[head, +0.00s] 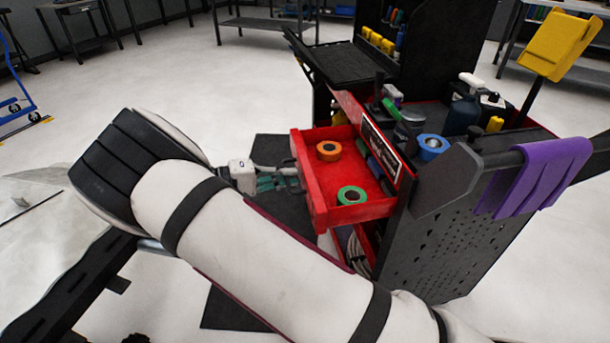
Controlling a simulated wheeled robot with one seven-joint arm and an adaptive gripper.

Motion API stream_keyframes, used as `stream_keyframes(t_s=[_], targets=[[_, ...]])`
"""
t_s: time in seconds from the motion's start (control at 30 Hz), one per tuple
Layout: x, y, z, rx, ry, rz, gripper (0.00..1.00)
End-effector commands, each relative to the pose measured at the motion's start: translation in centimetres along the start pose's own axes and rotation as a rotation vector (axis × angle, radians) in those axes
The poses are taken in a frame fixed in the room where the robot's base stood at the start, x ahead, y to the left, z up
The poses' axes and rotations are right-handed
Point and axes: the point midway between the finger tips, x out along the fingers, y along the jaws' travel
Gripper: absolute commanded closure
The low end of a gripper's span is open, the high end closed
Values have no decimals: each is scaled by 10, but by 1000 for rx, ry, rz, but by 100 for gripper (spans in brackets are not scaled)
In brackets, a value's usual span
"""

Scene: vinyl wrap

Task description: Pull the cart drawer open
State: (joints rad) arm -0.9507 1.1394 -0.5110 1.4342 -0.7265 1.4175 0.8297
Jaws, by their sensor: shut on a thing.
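The red cart drawer (325,202) stands pulled out from the black and red cart (440,215), toward the left. An orange tape roll (328,151) and a green tape roll (352,195) lie inside it, with several darker items farther in. My gripper (290,180) is at the drawer's front, on its left side in the head view, and is shut on the drawer's front edge or handle. The exact grip is small and partly hidden. My white arm crosses the lower foreground.
The cart top holds bottles (463,112), a blue tape roll (432,147) and other tools. A purple cloth (535,175) hangs over the cart's right side. A dark mat (270,150) lies on the floor by the drawer. Open floor (200,85) lies behind my arm.

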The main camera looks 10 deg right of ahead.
Motion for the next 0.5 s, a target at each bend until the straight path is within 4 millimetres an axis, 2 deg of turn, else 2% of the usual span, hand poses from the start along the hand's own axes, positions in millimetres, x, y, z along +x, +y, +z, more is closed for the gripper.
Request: stream_keyframes(t_s=[0.2, 0.5], targets=[[-35, -10, -5, 1, 2, -2, 100], [-57, -14, -8, 0, 0, 0, 100]])
